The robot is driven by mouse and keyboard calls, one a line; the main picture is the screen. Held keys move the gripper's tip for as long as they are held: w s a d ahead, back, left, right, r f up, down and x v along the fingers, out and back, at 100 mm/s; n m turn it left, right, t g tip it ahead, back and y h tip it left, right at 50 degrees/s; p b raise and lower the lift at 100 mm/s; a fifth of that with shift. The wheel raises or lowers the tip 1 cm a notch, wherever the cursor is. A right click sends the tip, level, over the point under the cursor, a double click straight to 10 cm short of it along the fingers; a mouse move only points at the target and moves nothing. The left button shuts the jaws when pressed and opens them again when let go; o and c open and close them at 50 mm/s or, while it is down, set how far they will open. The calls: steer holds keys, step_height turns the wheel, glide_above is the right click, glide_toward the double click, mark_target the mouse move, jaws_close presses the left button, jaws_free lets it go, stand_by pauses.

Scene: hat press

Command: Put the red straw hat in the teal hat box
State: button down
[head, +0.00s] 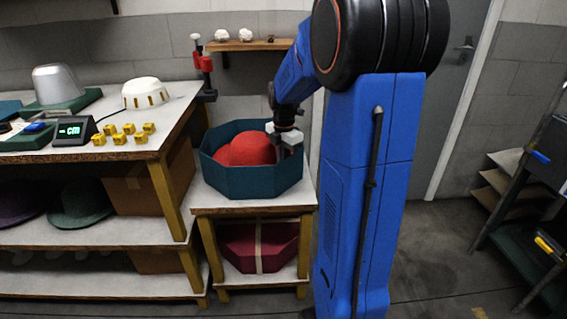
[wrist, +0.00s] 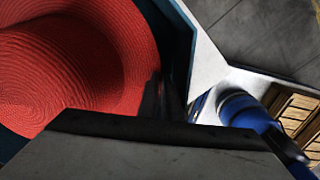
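The red straw hat (head: 252,149) lies inside the open teal hat box (head: 252,183), below its rim as far as the head view shows. In the wrist view the woven hat (wrist: 95,55) fills the upper left, with the dark teal wall of the box (wrist: 178,35) beside its brim. My gripper (head: 287,150) is at the right side of the box, low over the brim edge. In the wrist view its dark fingertip area is beside the brim. Whether the fingers are closed on the brim or apart from it is hidden.
The box stands on a small pale-topped table (head: 255,207) with a dark red box (head: 262,247) on its lower shelf. To the left, a workbench (head: 110,153) holds yellow blocks, a display and hat forms. A wooden wall shelf (head: 248,45) is behind.

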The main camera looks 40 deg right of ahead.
steer(key=shift+f, duration=0.55)
stand_by(0.6)
stand_by(0.4)
steer(key=c, duration=1.9)
jaws_free()
steer(key=shift+o, duration=0.2)
step_height(320, 180, up, 17)
steer(key=shift+r, duration=0.2)
steer(key=shift+s, duration=0.1)
